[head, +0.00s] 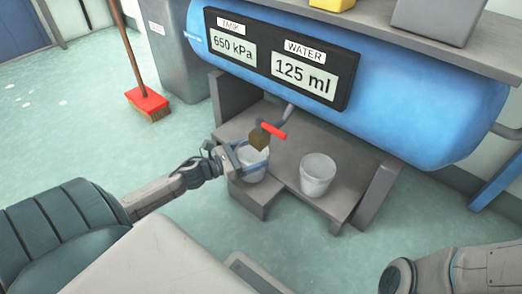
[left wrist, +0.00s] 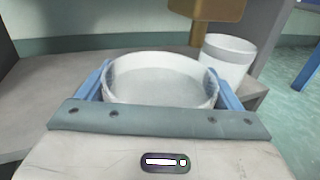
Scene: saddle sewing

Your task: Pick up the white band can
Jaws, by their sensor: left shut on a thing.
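A white can (head: 252,176) stands below the brass tap, and my left gripper (head: 254,168) is shut around it, one blue finger on each side. In the left wrist view, this can (left wrist: 160,88) sits open-topped between the blue fingers of my gripper (left wrist: 160,92); its inside looks pale. A second pale can (head: 317,176) stands upright on the grey stand to the right, apart from the gripper; it also shows in the left wrist view (left wrist: 227,62).
A blue tank (head: 420,110) with a display panel (head: 283,58) reading 650 kPa and 125 ml hangs over the stand (head: 345,205). The tap has a red handle (head: 273,130) just above the held can. A broom (head: 148,101) stands at the left.

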